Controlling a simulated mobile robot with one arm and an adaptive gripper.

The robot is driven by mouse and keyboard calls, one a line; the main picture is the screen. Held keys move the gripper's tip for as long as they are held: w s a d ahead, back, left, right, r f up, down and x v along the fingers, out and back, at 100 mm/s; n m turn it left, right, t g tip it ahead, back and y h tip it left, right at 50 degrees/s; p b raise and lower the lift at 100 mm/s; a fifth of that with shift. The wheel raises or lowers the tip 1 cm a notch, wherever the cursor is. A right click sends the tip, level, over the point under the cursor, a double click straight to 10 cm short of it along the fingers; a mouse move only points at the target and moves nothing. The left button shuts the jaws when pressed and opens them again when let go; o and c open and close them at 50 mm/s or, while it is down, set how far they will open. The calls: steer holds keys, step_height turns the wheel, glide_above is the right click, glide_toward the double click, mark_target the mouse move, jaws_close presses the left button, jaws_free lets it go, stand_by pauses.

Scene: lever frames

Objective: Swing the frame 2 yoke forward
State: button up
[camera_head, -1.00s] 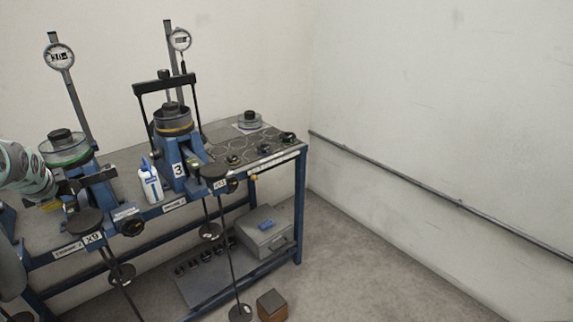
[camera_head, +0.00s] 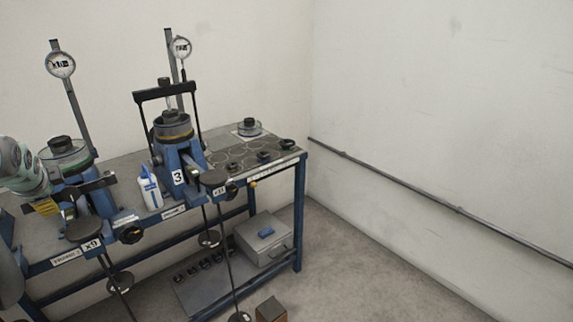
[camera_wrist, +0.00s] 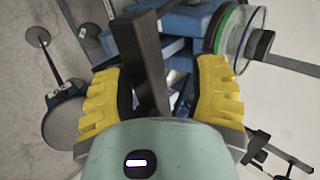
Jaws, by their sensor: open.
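Frame 2 is the blue lever frame (camera_head: 100,199) at the left of the bench, with a green-ringed clear cell (camera_head: 66,161) and a dark cap. Its black yoke bar (camera_head: 97,184) lies low at the front of the cell, partly behind my gripper in the head view. My gripper (camera_head: 52,207) has yellow fingers and is at the left end of this bar. In the wrist view my gripper (camera_wrist: 165,95) is open, with the black yoke bar (camera_wrist: 142,62) passing between the fingers. I cannot tell whether either finger touches it. The green-ringed cell (camera_wrist: 232,32) is at upper right.
Frame 3 (camera_head: 182,165), with its own yoke (camera_head: 165,92) upright over its cell, stands to the right. A white bottle (camera_head: 149,189) stands between the frames. Hanging weights (camera_head: 120,282) and a hanger plate (camera_head: 84,228) are at the front. Floor at right is clear.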

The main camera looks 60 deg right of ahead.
step_height(320, 180, up, 8)
steer(key=shift+f, duration=0.25)
steer(key=shift+w, duration=0.1)
